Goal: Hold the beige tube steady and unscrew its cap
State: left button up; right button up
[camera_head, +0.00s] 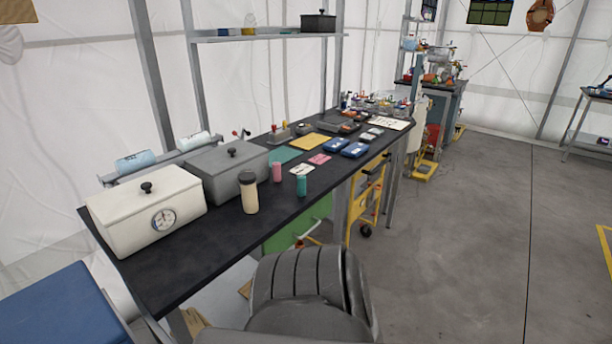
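The beige tube (250,197) stands upright on the black workbench, towards its near left part. Its dark grey-brown cap (247,177) sits on top of it. Nothing touches the tube from the front, and its whole near side shows. Neither of my grippers is in this view, so I cannot see how they stand relative to the tube.
The black workbench (180,277) carries a white box with a dial (120,222), a grey box (226,165), a pink tube (277,172) and a teal tube (301,185). A dark chair (311,284) stands close in front. Floor to the right is clear.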

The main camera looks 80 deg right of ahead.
aim_at(251, 205)
jog(key=z, duration=2.2)
